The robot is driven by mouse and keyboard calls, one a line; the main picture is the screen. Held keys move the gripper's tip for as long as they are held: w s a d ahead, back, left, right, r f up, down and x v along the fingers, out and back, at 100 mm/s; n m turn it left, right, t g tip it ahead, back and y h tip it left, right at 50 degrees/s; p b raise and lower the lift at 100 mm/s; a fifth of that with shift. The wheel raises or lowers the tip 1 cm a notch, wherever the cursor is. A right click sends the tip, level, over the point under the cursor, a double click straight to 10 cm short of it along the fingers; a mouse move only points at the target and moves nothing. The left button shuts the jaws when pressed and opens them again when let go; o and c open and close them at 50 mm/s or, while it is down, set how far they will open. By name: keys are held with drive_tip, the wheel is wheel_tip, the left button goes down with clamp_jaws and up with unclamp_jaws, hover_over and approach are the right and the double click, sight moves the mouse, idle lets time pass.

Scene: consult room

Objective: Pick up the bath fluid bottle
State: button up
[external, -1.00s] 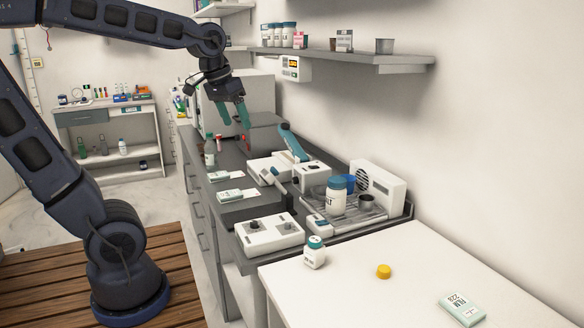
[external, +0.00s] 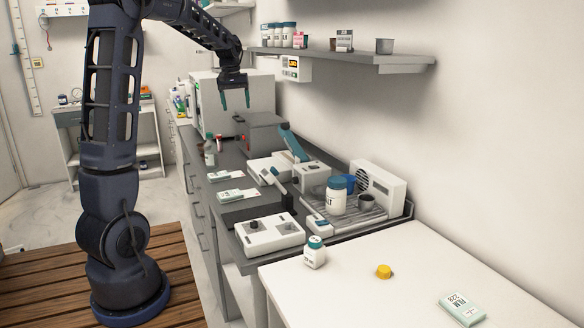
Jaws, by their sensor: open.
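Several bottles are in view, and I cannot read which one is the bath fluid bottle. A large white bottle with a teal cap (external: 337,196) stands upright on the rack at the counter's right. A small white bottle with a teal cap (external: 314,253) stands on the white table in front. A slim bottle (external: 210,153) stands at the counter's far left edge. My gripper (external: 236,99) is open and empty, with its teal fingers pointing down. It hangs above the far part of the counter, apart from all these bottles.
A wall shelf (external: 350,60) with bottles and cups runs at the right. A grey box-like device (external: 262,134), a microscope-like instrument (external: 292,145) and a control box (external: 268,233) crowd the counter. The white table (external: 380,290) holds a yellow cap (external: 383,271) and a film box (external: 462,306).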

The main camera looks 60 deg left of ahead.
drive_tip(key=s+a+f+n, duration=0.1)
drive_tip(key=a+f, duration=0.1)
drive_tip(key=a, duration=0.4)
drive_tip(key=s+a+f+n, duration=0.2)
drive_tip(key=a, duration=0.4)
drive_tip(key=n+g, duration=0.1)
drive_tip(key=n, duration=0.1)
approach(210, 138)
drive_tip(key=shift+w+a, duration=0.35)
drive_tip(key=shift+a, duration=0.25)
drive_tip(key=shift+a+f, duration=0.1)
drive_tip(key=shift+f, duration=0.15)
wheel_tip(210, 138, down, 5)
drive_tip(key=shift+r, duration=0.1)
drive_tip(key=shift+s+a+f, duration=0.1)
drive_tip(key=shift+s+f, duration=0.05)
drive_tip(key=shift+f, duration=1.25)
drive_tip(key=shift+s+f, duration=0.1)
drive_tip(key=shift+f, duration=1.3)
drive_tip(key=c, duration=1.4)
drive_tip(key=shift+c, duration=0.2)
drive_tip(key=shift+r, duration=0.15)
